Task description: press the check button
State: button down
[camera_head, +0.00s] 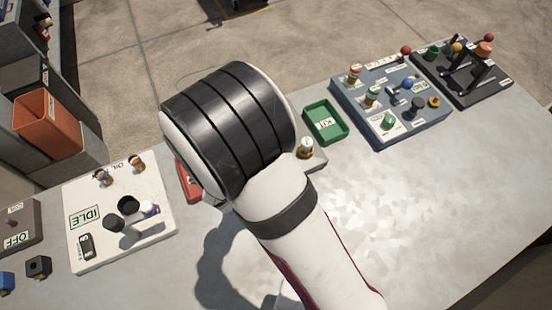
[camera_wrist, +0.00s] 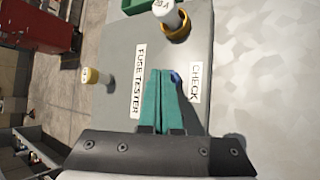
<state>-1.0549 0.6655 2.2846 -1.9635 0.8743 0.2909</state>
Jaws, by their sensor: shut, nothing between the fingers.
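The fuse tester (camera_wrist: 112,110) is a grey box with a "FUSE TESTER" label and a "CHECK" label (camera_wrist: 196,82) in the wrist view. The blue check button (camera_wrist: 176,77) shows as a small patch beside the "CHECK" label, partly hidden by my right finger. My gripper (camera_wrist: 161,72) has teal fingers, shut together and empty, with the tips just left of the button in the picture. I cannot tell whether they touch it. In the head view my arm hides the gripper, the button and most of the tester; only its right edge (camera_head: 318,160) shows.
A white fuse in a yellow ring (camera_wrist: 171,18) stands at the tester's top; another white-and-yellow piece (camera_wrist: 92,76) is at its left. A green tray (camera_head: 326,123), a blue-grey panel (camera_head: 390,118) and a white "IDLE" panel (camera_head: 155,240) are nearby. The table's front right is clear.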

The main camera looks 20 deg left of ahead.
jog(key=shift+f, duration=0.45)
dwell(0.4)
jog(key=shift+r, duration=1.05)
jog(key=shift+r, duration=2.45)
